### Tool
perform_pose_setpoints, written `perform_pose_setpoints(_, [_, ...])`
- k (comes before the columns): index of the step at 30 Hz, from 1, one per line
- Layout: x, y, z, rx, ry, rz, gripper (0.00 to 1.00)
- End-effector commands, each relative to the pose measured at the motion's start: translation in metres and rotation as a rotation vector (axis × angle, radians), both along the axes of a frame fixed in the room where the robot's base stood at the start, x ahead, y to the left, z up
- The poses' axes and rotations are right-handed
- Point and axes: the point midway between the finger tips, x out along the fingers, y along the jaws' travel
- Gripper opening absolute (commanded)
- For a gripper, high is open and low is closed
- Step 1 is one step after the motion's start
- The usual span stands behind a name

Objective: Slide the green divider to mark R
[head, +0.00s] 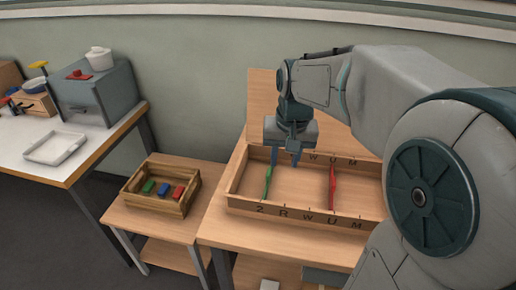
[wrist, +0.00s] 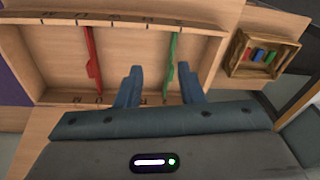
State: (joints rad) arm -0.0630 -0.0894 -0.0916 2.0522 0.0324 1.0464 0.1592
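The green divider (head: 268,183) stands across the wooden tray (head: 300,217) near its left end, by mark 2 (head: 261,209) on the front edge. Mark R (head: 283,213) is just to its right. My gripper (head: 285,157) is open above the tray's left part. In the wrist view, the green divider (wrist: 171,66) shows between the two blue fingers (wrist: 159,80), closer to the right finger. Whether the fingertips reach down to its height is hard to tell. The red divider (head: 332,185) stands farther right, near mark U (head: 332,221).
A wooden crate (head: 143,206) with green, blue and red blocks stands on a low table to the left. A white table (head: 30,170) with a tray and grey cabinet is farther left. The tray floor between the dividers is clear.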

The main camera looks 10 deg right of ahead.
Motion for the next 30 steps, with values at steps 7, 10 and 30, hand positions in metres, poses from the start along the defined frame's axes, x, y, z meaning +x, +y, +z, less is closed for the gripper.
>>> perform_pose_setpoints(7, [0.092,-0.001,-0.028,0.0,0.084,-0.113,0.35])
perform_pose_setpoints(10, [0.119,0.001,-0.039,-0.007,0.107,-0.147,0.35])
perform_pose_setpoints(30, [0.151,0.004,-0.121,-0.021,0.142,-0.19,0.35])
